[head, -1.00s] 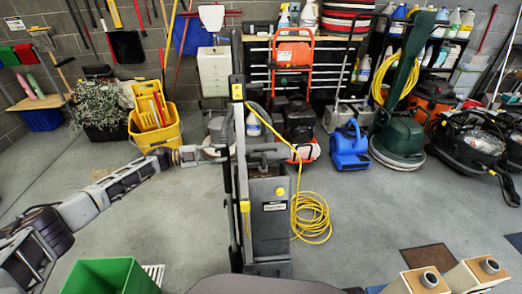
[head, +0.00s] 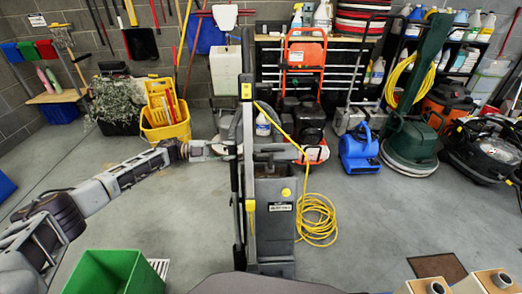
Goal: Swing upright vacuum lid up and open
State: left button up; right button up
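The upright vacuum (head: 275,235) stands at the centre of the head view, a grey body with a tall dark handle column and a yellow cord. Its dark lid (head: 274,150) is at the top of the body; a dark gap shows below it, but how far it is open is hard to tell. My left gripper (head: 222,150) reaches in from the left at lid height, beside the handle column. Its fingertips are small and partly hidden by the column, so I cannot tell whether they are open, shut or touching the lid. My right gripper is out of view.
The coiled yellow cord (head: 317,220) lies on the floor right of the vacuum. A green bin (head: 112,272) stands at front left, a yellow mop bucket (head: 165,125) behind my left arm. A blue blower (head: 358,148) and floor machine (head: 408,150) stand at right.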

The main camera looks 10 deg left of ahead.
aim_at(257, 150)
pick_arm(q)
jog(key=d, duration=0.3)
jog(key=w+d, duration=0.1)
jog(key=d, duration=0.3)
jog(key=w+d, duration=0.1)
jog(key=d, duration=0.2)
jog(key=shift+d+b, duration=0.3)
jog(key=shift+b, duration=0.1)
jog(key=shift+w+d, duration=0.2)
jog(key=shift+d, duration=0.6)
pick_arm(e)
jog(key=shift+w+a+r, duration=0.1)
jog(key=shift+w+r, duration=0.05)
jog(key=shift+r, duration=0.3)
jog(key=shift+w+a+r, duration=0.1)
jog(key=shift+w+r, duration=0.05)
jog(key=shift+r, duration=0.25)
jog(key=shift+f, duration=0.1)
pick_arm(q)
grip_shut()
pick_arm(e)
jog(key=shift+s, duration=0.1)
